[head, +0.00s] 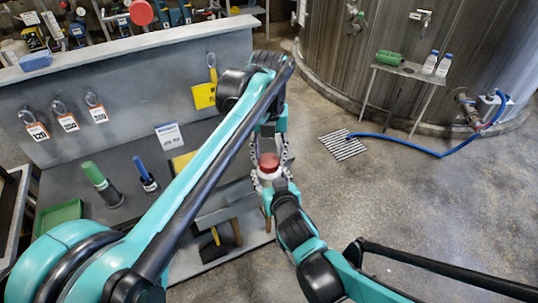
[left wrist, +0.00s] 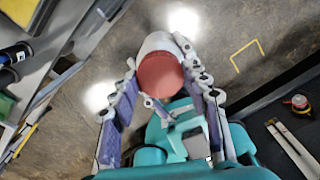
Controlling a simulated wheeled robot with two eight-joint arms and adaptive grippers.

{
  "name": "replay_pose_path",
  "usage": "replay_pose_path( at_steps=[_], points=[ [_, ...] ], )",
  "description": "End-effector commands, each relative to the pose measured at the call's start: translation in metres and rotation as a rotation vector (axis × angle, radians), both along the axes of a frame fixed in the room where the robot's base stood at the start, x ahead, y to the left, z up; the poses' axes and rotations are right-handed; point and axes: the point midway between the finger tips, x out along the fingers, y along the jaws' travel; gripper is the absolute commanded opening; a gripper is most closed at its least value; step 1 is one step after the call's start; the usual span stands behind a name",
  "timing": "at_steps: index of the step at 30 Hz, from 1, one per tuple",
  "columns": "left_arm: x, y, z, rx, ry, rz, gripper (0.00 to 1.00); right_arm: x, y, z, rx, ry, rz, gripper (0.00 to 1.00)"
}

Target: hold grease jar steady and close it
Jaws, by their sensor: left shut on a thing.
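The grease jar is white with a red lid (head: 268,162) and is held in the air in front of the grey bench. The lid sits on top of the jar; I cannot tell whether it is fully closed. In the left wrist view the red lid (left wrist: 161,76) faces the camera, with the white jar body (left wrist: 158,42) behind it. My left gripper (head: 271,157) reaches in from the far side and is shut on the jar, one finger on each side. My right gripper (head: 271,178) comes from the near side, close against the jar; its grip is partly hidden.
The grey bench (head: 75,165) on the left holds a green-topped cylinder (head: 103,185), a blue-handled tool (head: 146,175) and a green tray (head: 58,217). A small side table (head: 411,70) with two bottles stands by the large tank (head: 380,40).

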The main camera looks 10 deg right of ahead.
Motion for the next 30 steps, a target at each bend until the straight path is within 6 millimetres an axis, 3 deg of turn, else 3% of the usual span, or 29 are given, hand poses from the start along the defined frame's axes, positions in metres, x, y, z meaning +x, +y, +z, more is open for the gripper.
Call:
replay_pose_path(
  at_steps=[2, 3, 5, 14, 24, 30],
  points=[
    [0.001, 0.000, 0.000, -0.001, -0.003, 0.001, 0.28, -0.001, 0.000, 0.000, 0.000, 0.001, 0.000, 0.00],
    [0.001, 0.000, 0.000, -0.001, -0.003, 0.002, 0.54, -0.001, 0.000, -0.001, 0.000, 0.001, 0.000, 0.00],
    [0.001, 0.000, 0.000, -0.001, -0.003, 0.002, 0.67, -0.001, 0.000, 0.000, 0.000, 0.001, 0.000, 0.00],
    [0.000, 0.000, 0.002, 0.000, -0.001, 0.003, 0.67, 0.000, 0.000, 0.000, 0.000, 0.000, 0.000, 0.00],
    [0.001, 0.000, 0.040, 0.000, -0.001, 0.003, 0.67, 0.000, 0.000, 0.000, 0.000, 0.000, 0.000, 0.00],
    [0.001, 0.000, 0.046, 0.000, -0.001, 0.003, 0.67, 0.000, 0.000, 0.000, 0.000, -0.001, 0.000, 0.00]
  ],
)
